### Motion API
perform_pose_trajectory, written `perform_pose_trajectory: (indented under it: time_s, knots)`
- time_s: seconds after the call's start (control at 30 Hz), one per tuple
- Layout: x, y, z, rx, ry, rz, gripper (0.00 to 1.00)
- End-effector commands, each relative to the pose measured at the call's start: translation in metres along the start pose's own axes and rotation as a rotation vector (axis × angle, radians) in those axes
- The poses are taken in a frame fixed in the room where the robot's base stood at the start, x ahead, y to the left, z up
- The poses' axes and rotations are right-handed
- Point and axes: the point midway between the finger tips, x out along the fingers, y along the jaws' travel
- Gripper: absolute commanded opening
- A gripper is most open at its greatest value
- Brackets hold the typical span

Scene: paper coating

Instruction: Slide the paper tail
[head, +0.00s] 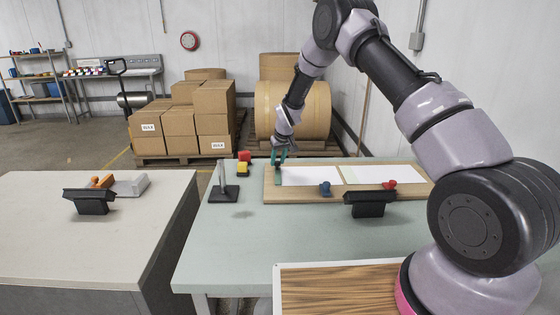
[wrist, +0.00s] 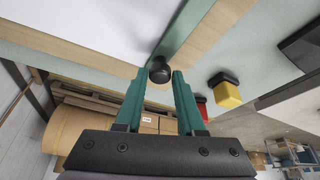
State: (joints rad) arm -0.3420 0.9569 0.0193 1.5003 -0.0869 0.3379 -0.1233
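A white paper sheet (head: 312,175) lies on a wooden board (head: 290,197) on the green table. A second white sheet (head: 380,174) lies to its right, past a thin pale strip. A green bar (head: 278,178) crosses the board's left end. In the wrist view the green bar (wrist: 185,32) carries a round black knob (wrist: 160,70). My gripper (head: 279,154) is over that left end. In the wrist view its two green fingers (wrist: 159,73) are apart, with the knob in line between their tips. I cannot tell whether they touch it.
A red block (head: 244,155), a yellow block (head: 242,170) and a black-based stand (head: 224,191) are left of the board. A blue knob (head: 325,188) and a red knob (head: 389,185) are at its front edge. A black holder (head: 370,204) stands in front. The table's front left is clear.

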Motion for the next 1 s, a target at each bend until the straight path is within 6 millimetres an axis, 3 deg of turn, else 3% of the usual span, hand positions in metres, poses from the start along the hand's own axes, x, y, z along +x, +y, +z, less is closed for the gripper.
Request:
perform_pose_trajectory:
  time_s: [0.47, 0.8, 1.0]
  knots:
    - [-0.008, 0.0, -0.001, -0.001, 0.002, 0.0, 0.63]
    - [-0.072, 0.0, -0.001, -0.001, 0.003, -0.001, 0.63]
    - [-0.1, -0.001, 0.0, -0.001, 0.001, -0.001, 0.63]
